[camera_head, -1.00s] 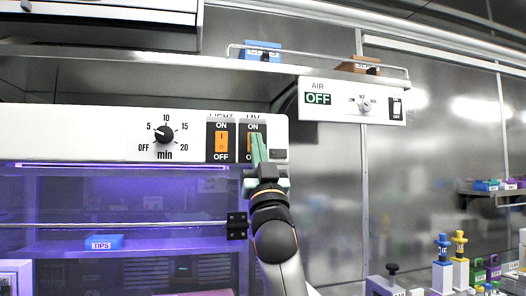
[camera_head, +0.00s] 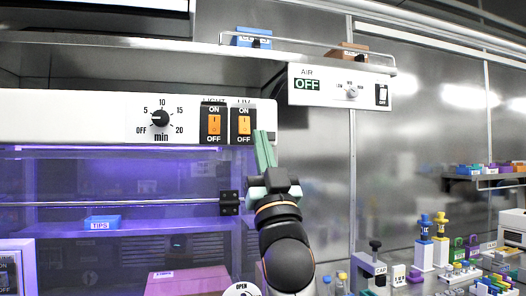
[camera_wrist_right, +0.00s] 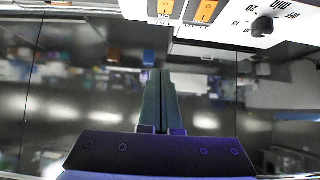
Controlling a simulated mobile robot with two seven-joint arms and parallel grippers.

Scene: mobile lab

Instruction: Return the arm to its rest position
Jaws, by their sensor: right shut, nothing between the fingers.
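My right gripper (camera_head: 264,150) is in front of the lab cabinet in the head view, its green fingers pointing up and pressed together. Nothing is between them. The fingertips are just right of the UV switch (camera_head: 243,125), apart from it as far as I can tell. In the right wrist view the closed fingers (camera_wrist_right: 157,98) point up toward the panel, with the two orange switches (camera_wrist_right: 205,11) at the top. My left gripper is in neither view.
The cabinet panel (camera_head: 80,120) carries a timer knob (camera_head: 160,118) and the LIGHT switch (camera_head: 213,125). An AIR panel (camera_head: 325,88) reads OFF. A blue TIPS box (camera_head: 102,222) sits inside the violet-lit cabinet. Pipettes (camera_head: 441,225) and tube racks stand at the lower right.

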